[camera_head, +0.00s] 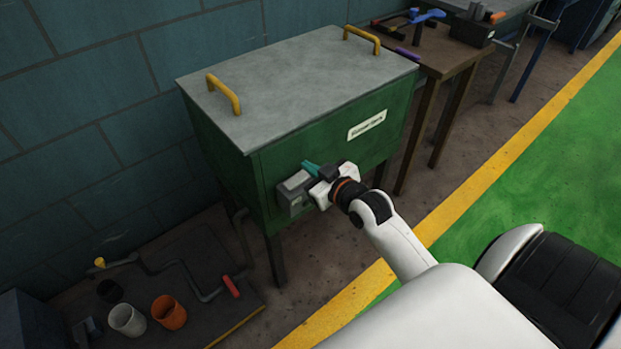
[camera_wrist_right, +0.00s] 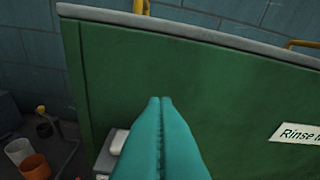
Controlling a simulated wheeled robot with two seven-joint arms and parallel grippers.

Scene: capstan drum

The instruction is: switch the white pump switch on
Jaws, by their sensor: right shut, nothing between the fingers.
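A grey switch box (camera_head: 284,197) is mounted on the front of the green tank (camera_head: 222,158). A white switch piece (camera_head: 297,180) shows on it, just left of my right gripper in the head view. The white piece also shows in the right wrist view (camera_wrist_right: 118,141), partly hidden behind the fingers. My right gripper (camera_head: 309,167) has teal fingers pressed together, with nothing between them. In the right wrist view the shut fingers (camera_wrist_right: 160,102) point at the green tank wall. I cannot tell whether they touch the box or the switch. My left gripper is not in view.
The tank has a grey lid (camera_head: 300,80) with two yellow handles and a white label (camera_head: 367,125). A wooden bench (camera_head: 440,62) with tools stands to its right. A grey cup (camera_head: 126,320) and an orange cup (camera_head: 169,312) stand on the low platform at lower left.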

